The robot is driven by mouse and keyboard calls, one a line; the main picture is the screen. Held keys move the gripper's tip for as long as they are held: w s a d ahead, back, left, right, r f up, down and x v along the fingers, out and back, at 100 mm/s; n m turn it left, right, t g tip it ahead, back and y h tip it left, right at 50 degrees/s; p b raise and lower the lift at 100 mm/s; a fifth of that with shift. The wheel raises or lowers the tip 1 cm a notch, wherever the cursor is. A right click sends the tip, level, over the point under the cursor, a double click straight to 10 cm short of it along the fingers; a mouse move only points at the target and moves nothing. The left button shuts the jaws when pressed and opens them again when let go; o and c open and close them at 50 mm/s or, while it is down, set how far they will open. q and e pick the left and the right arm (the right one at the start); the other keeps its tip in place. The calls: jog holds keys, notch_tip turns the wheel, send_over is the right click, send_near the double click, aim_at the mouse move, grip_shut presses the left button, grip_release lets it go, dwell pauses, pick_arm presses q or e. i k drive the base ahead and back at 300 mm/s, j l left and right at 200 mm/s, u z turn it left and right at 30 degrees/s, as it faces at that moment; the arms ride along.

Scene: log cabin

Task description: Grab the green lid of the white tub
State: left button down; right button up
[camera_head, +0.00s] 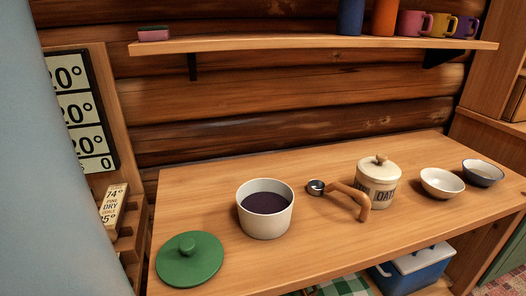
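The green lid (190,258) lies flat on the wooden table's front left corner, knob upward. The white tub (265,224) stands open just to the right of it and holds something dark purple. Lid and tub are apart. Neither gripper shows in the head view. A large pale blue-grey shape fills the left edge and hides what is behind it.
On the wooden table (320,246), a small scoop (316,187) with a curved wooden handle, a lidded oats jar (378,187) and two bowls (441,183) stand right of the tub. A wall shelf (300,43) holds mugs and a sponge (153,33). A blue cooler (415,270) sits below.

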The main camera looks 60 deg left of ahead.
aim_at(188, 259)
jog(key=u, duration=2.35)
